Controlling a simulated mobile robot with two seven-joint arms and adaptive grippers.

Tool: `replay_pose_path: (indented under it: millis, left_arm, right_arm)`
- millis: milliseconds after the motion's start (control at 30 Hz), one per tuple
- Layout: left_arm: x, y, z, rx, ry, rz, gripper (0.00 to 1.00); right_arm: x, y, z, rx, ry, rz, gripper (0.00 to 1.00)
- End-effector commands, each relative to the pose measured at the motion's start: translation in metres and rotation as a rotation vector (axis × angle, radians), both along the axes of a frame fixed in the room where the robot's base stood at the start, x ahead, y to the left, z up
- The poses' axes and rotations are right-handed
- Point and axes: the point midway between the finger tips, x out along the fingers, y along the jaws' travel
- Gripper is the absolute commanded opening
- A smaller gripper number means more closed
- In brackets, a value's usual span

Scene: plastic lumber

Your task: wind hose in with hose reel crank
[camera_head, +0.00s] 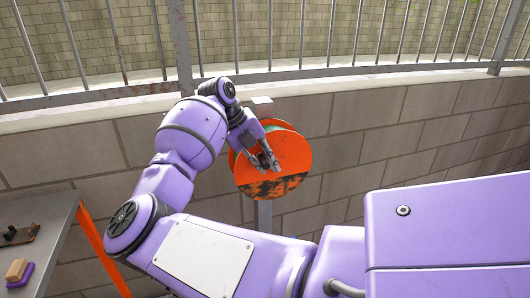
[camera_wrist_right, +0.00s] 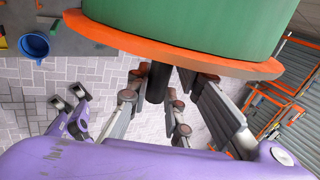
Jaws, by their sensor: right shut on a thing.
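The hose reel (camera_head: 290,150) has an orange round side plate, worn to black along its lower part, and stands on a grey post in front of the block wall. In the right wrist view the green wound hose (camera_wrist_right: 200,22) fills the top above the orange rim (camera_wrist_right: 190,61). The black crank handle (camera_wrist_right: 157,84) sticks out from the rim toward my right gripper. My right gripper (camera_head: 264,160) is at the reel's face, shut on the handle, with its fingers (camera_wrist_right: 155,108) on either side of it. My left gripper does not show clearly in either view.
A grey table (camera_head: 45,225) with orange legs stands at the left, with small tools on it. A blue bucket (camera_wrist_right: 35,46) shows in the wrist view. A metal railing (camera_head: 300,73) tops the wall behind the reel. Orange racks (camera_wrist_right: 280,95) stand at the wrist view's right.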

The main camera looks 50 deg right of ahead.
Motion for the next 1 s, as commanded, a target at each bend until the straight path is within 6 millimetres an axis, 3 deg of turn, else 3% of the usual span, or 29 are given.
replay_pose_path:
  millis: [33, 267, 300, 400, 767, 1000]
  left_arm:
    - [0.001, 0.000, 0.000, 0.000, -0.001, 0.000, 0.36]
    - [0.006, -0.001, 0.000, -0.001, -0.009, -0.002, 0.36]
    - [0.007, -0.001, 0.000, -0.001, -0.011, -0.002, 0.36]
    - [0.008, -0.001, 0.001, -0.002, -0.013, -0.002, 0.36]
    - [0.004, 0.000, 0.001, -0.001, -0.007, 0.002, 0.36]
    - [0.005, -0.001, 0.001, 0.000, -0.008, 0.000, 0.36]
  right_arm:
    - [0.000, 0.005, -0.007, 0.018, 0.007, 0.007, 0.00]
    - [0.001, 0.005, -0.008, 0.019, 0.008, 0.008, 0.00]
    - [0.000, 0.005, -0.008, 0.019, 0.008, 0.008, 0.23]
    - [0.000, 0.004, -0.007, 0.016, 0.006, 0.006, 0.36]
    - [0.001, 0.003, 0.001, 0.006, 0.002, 0.002, 0.36]
    - [0.012, 0.019, 0.036, 0.006, -0.001, 0.004, 0.36]
